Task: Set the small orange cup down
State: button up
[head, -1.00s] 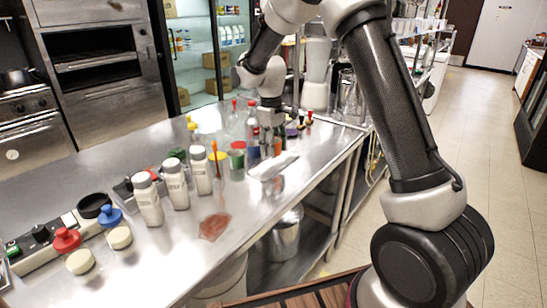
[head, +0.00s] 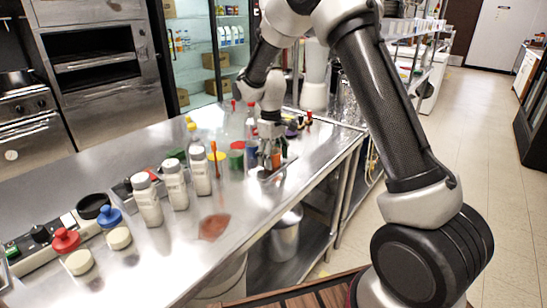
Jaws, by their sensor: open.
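My gripper (head: 270,142) points down over the far part of the steel counter (head: 140,148), among several small coloured items. Its jaws are open. A small orange item (head: 276,160), which looks like the orange cup, shows low by the fingertips, at the flat grey tray-like piece (head: 277,171) near the counter's right edge. The fingers and neighbouring items partly hide it. I cannot tell whether the fingers touch it.
A green-and-red container (head: 237,157) and a clear red-topped bottle (head: 251,122) stand close by my gripper. Several white bottles (head: 174,185) stand nearer, with a reddish flat patch (head: 213,227) beside them. Coloured knobs (head: 66,240) lie at the near left. The counter's middle left is clear.

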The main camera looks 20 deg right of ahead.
notch_tip(320, 180, up, 12)
jog(key=s+d+r+m, duration=0.1)
jog(key=s+d+r, duration=0.35)
jog(key=r, duration=0.25)
jog(key=s+d+r+m+t, duration=0.2)
jog(key=s+d+r, duration=0.15)
jog(key=s, duration=0.55)
jog(key=s+d+r+m+t, duration=0.15)
jog(key=s+d, duration=0.25)
jog(key=s, duration=0.6)
jog(key=s+d+f+m+t, duration=0.1)
jog(key=s+d+f+m, duration=0.1)
jog(key=s, duration=0.8)
jog(key=shift+s+d+f+m, duration=0.25)
jog(key=shift+d+m, duration=0.1)
jog(key=shift+d, duration=0.1)
